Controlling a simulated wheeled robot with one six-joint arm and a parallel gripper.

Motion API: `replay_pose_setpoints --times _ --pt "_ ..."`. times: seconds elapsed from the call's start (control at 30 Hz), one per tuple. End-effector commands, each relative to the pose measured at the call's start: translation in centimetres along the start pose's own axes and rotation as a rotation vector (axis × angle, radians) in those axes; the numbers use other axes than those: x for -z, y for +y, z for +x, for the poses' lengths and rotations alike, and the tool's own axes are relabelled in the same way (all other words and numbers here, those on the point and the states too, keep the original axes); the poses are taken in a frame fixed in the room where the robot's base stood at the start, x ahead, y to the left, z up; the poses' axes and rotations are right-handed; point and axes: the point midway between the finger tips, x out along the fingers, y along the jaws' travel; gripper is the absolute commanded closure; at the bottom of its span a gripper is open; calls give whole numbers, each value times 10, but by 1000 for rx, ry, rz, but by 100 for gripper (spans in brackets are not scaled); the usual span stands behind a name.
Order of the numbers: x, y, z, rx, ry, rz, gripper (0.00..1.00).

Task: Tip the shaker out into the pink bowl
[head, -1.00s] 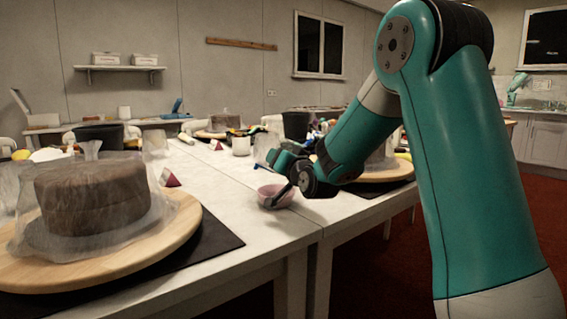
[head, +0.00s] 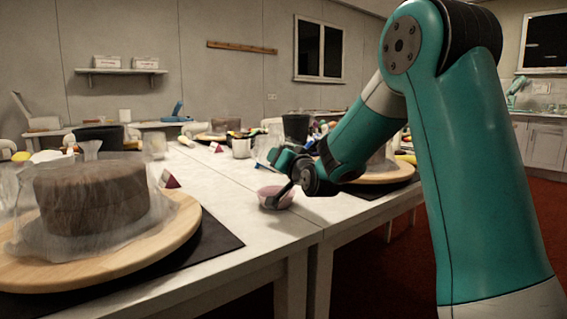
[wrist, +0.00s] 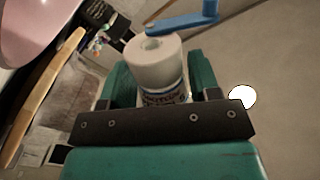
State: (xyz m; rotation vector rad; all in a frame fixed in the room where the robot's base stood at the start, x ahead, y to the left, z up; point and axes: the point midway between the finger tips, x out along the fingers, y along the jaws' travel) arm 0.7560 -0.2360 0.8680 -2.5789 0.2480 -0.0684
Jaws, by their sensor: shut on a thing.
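The pink bowl (head: 268,193) stands on the white table near its front edge, partly hidden by a dark part of my gripper. It also shows at the top left of the wrist view (wrist: 38,28). My gripper (head: 283,161) is above and close beside the bowl. In the wrist view my gripper (wrist: 160,83) is shut on the shaker (wrist: 155,62), a white bottle with a round white top and a dark printed label, between teal fingers. The shaker is not clear in the head view. Whether anything is leaving it cannot be seen.
A brown cake under a clear cover sits on a wooden turntable (head: 190,232) at left. Another wooden turntable (head: 388,174) is behind my arm on the right. A white mug (head: 241,148) and clutter stand farther back. The table is clear left of the bowl.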

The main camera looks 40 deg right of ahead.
Motion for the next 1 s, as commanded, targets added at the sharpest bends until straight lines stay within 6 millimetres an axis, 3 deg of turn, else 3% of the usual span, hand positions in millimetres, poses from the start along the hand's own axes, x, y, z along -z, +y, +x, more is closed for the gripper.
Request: replay_pose_setpoints --times 0.07,0.2,0.47,0.6,0.73,1.0 --pt "8 -1 0 1 5 -1 73" --pt "-6 0 0 2 1 0 73" --pt "9 -1 0 1 5 -1 73" --pt "-6 0 0 3 2 0 73" --pt "-2 0 0 1 4 3 73" --pt "-4 9 0 0 3 267 73"
